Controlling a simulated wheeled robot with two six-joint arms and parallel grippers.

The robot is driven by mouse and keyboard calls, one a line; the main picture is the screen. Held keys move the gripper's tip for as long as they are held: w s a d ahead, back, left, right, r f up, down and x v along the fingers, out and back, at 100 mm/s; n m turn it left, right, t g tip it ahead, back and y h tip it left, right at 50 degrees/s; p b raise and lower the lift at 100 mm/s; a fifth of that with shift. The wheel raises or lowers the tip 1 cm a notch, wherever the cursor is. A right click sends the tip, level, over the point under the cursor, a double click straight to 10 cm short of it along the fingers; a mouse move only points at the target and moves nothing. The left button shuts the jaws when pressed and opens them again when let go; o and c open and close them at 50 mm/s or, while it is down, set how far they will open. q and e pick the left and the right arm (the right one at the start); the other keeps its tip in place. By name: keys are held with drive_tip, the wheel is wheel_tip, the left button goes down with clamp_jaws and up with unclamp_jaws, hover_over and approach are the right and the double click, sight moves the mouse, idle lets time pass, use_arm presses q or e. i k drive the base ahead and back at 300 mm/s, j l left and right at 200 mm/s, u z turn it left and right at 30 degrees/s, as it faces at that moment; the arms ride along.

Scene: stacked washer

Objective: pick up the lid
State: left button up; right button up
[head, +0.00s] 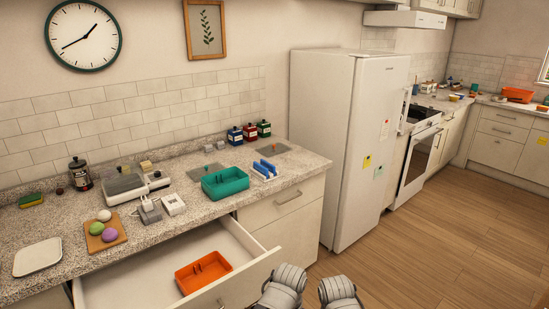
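I cannot tell for sure which object is the lid. A flat, pale rounded-square piece (38,257) lies on the counter at the far left and could be a lid or a tray. A grey, box-like item with a clear-looking top (124,184) stands further back on the counter; whether that top is a separate lid is unclear. Two grey, rounded parts of my arms show at the bottom edge, right of the open drawer and well away from both items. No gripper fingers show.
An open drawer (145,283) juts out below the counter (70,225), with an orange divided tray (203,289) inside. A teal tray (225,197), a board with coloured balls (93,243) and a dark jar (80,182) crowd the counter. A white fridge (350,140) stands right; floor there is clear.

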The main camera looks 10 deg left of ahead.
sight(272, 149)
drive_tip(key=i+l+u, duration=0.25)
drive_tip(key=i+l, duration=0.5)
drive_tip(key=i, duration=0.45)
drive_tip(key=i+l+u, duration=0.25)
drive_tip(key=i+l, duration=0.7)
drive_tip(key=i, duration=0.15)
